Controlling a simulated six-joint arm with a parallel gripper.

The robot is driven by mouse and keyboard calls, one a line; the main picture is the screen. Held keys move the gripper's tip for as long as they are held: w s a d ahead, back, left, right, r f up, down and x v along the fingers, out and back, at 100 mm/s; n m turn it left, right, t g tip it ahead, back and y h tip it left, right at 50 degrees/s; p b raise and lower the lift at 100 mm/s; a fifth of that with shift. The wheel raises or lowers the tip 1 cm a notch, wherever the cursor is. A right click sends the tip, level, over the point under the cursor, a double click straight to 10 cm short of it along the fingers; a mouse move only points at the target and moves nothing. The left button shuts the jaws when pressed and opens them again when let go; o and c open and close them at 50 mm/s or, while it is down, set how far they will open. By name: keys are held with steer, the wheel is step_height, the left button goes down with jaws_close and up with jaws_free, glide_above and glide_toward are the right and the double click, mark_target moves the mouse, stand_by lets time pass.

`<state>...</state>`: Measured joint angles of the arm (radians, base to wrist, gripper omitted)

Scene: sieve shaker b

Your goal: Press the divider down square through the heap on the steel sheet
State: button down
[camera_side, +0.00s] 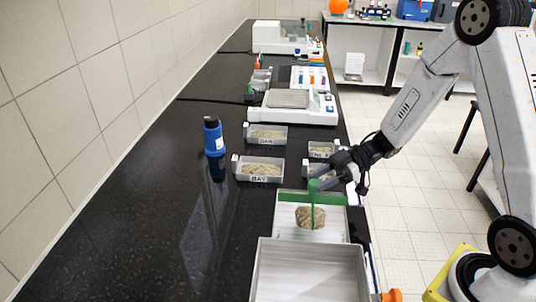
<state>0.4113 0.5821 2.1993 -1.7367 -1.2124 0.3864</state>
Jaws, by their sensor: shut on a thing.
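The green divider (313,205) shows in the side view, with its upper end at my gripper (318,183), which is shut on it. The divider stands about upright over the sandy heap (304,218), its thin lower part crossing in front of or into the heap. I cannot tell how deep its lower edge reaches. The heap lies as a round patch on the pale steel sheet (286,222), which has a green band along its far edge.
A large grey tray (258,275) stands just in front of the sheet. Labelled trays of sand (240,172) stand behind, with a blue bottle (214,138) to the left. A balance (291,108) stands further back. The black bench is clear on the left.

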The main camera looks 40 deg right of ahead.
steer(key=shift+f, duration=2.3)
steer(key=shift+f, duration=0.2)
steer(key=shift+c, duration=1)
jaws_free()
steer(key=v, duration=0.8)
steer(key=shift+a, duration=0.1)
